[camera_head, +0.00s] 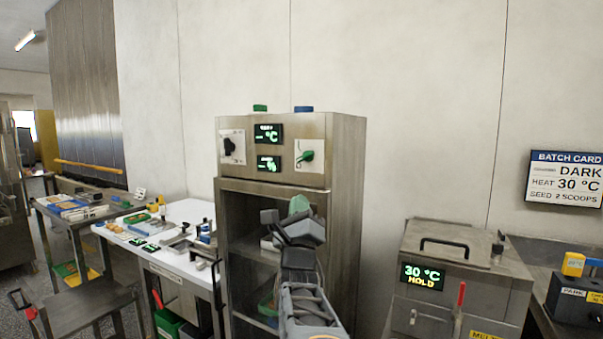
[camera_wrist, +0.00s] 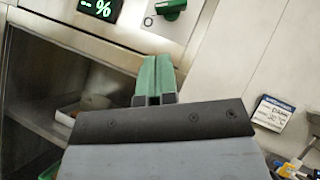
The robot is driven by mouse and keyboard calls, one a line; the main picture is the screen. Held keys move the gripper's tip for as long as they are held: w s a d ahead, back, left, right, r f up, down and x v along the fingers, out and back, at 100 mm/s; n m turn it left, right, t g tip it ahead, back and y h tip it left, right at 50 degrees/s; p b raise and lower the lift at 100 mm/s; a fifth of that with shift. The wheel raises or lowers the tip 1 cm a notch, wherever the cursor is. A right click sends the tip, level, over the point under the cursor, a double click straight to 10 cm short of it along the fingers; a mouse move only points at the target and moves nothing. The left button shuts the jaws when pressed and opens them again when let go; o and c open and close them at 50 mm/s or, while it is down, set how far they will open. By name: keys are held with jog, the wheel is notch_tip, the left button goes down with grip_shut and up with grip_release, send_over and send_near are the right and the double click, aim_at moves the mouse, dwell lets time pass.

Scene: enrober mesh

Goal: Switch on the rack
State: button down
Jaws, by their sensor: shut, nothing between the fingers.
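The rack (camera_head: 345,180) is a tall stainless cabinet with an open front. Its top panel carries a black knob (camera_head: 230,147) at left and a green knob (camera_head: 306,156) at right. Between them, an upper display (camera_head: 268,133) reads °C and a lower display (camera_head: 268,163) reads %, both without clear numbers. In the wrist view, the green knob (camera_wrist: 172,8) and the % display (camera_wrist: 100,7) show at the top edge. My gripper (camera_head: 299,204) is just below the green knob in the picture. Its green fingers (camera_wrist: 155,78) are shut, empty and apart from the knob.
A green cap (camera_head: 260,108) and a blue cap (camera_head: 303,109) sit on the rack. A white worktable (camera_head: 180,212) with small items stands left. A steel tank (camera_head: 460,262) reading 30 °C HOLD stands right. A batch card (camera_head: 565,179) hangs on the wall.

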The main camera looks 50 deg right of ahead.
aim_at(302, 162)
jog(key=shift+p+x, duration=1.8)
jog(key=shift+x, duration=3.2)
jog(key=shift+f+m+b, duration=0.25)
jog(key=shift+m+b, duration=0.05)
jog(key=shift+b, duration=0.4)
